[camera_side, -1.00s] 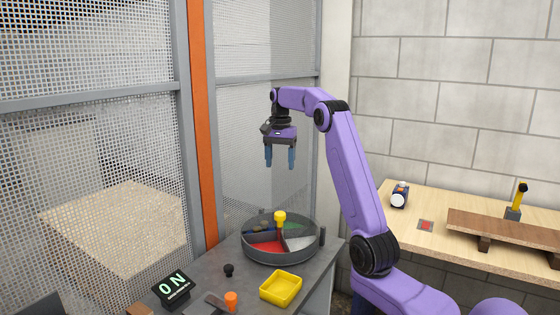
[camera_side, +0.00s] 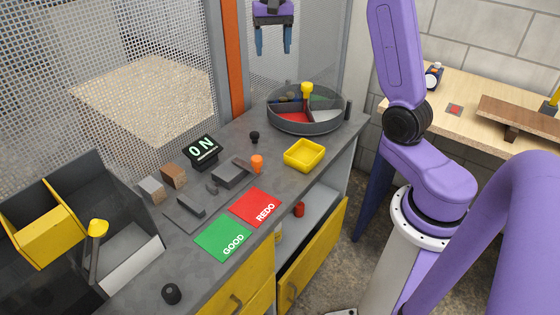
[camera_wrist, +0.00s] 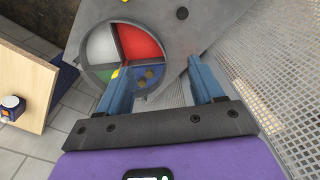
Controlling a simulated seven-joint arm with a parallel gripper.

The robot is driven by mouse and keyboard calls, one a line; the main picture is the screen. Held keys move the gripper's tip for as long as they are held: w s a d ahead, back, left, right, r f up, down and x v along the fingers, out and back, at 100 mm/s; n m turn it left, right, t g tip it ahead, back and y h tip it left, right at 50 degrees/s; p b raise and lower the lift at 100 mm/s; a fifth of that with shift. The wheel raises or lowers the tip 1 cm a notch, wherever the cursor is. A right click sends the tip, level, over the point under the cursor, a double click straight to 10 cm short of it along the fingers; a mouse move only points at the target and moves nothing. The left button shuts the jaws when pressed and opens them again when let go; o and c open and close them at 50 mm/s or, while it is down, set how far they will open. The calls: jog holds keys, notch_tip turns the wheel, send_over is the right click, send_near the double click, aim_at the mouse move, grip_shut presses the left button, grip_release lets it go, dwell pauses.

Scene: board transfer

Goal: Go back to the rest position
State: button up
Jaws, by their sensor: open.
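My gripper (camera_side: 273,50) hangs high over the back of the grey bench, fingers pointing down, near the mesh wall. In the wrist view its two blue fingers (camera_wrist: 160,68) stand apart with nothing between them. The round divided tray (camera_side: 305,127) lies well below it, with red, white, green and blue sections. In the wrist view the tray (camera_wrist: 88,62) shows beyond the fingers, partly hidden by the left one. Small copper-coloured pieces lie in its blue section.
A yellow knob (camera_side: 307,88) stands up from the tray. A yellow dish (camera_side: 305,155), an ON sign (camera_side: 202,150), a green GOOD card (camera_side: 222,238) and a red REDO card (camera_side: 256,206) are on the bench. A black bin (camera_side: 66,172) stands at left. Mesh panels border the bench.

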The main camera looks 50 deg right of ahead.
jog(key=s+a+f+n, duration=0.3)
jog(key=s+a+n, duration=0.7)
jog(key=s+a, duration=0.55)
jog(key=s+a+f+n, duration=0.1)
jog(key=s+f+n, duration=0.2)
jog(key=s, duration=0.6)
jog(key=s+a+f+n, duration=0.2)
jog(key=s+f+n, duration=0.1)
jog(key=s+n, duration=0.4)
jog(key=shift+s+f+n, duration=0.2)
jog(key=shift+s+n, duration=0.2)
jog(key=shift+s, duration=0.65)
